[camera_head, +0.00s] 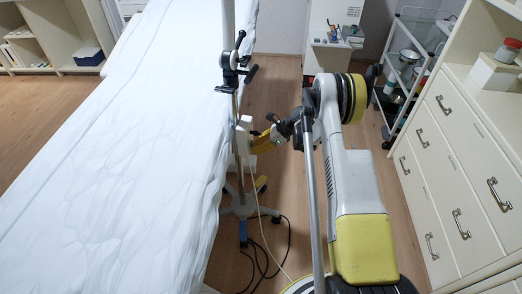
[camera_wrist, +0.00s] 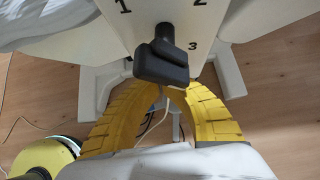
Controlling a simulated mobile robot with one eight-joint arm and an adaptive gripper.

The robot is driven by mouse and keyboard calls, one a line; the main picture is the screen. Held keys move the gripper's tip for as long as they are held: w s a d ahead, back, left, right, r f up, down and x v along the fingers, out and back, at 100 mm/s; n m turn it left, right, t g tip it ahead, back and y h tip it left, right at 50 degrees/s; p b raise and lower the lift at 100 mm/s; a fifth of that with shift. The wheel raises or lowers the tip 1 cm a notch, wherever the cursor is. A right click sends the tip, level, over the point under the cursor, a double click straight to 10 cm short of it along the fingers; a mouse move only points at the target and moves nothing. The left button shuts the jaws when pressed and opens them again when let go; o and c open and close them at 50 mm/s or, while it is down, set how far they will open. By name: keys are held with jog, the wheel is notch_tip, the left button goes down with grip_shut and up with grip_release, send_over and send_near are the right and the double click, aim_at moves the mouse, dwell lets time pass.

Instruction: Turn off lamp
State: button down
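The lamp stand's white control box (camera_head: 243,133) is on a pole beside the couch. In the wrist view its white face (camera_wrist: 207,28) carries the numbers 1, 2 and 3. A black knob (camera_wrist: 161,62) sticks out of it, with its thick end low between the numbers. My gripper's yellow fingers (camera_wrist: 160,92) arch up from below towards the knob. Their tips are hidden at the knob's lower end, so contact and opening cannot be told. In the head view my gripper (camera_head: 256,142) is at the box's right side. The lamp's head is not in view.
The couch (camera_head: 110,150) with a white cover fills the left. A black clamp (camera_head: 236,68) sits on the pole above the box. Cables (camera_head: 262,262) lie on the floor by the stand's base (camera_head: 245,208). Drawers (camera_head: 455,165) and a trolley (camera_head: 405,70) stand at right.

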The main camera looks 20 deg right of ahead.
jog(key=shift+s+a+r, duration=0.1)
jog(key=shift+a+r, duration=0.05)
jog(key=shift+r, duration=0.05)
jog(key=shift+a+m+t+h, duration=0.15)
jog(key=shift+m+t+h, duration=0.15)
jog(key=shift+m, duration=0.2)
jog(key=shift+w+d, duration=0.5)
jog(key=shift+d, duration=0.3)
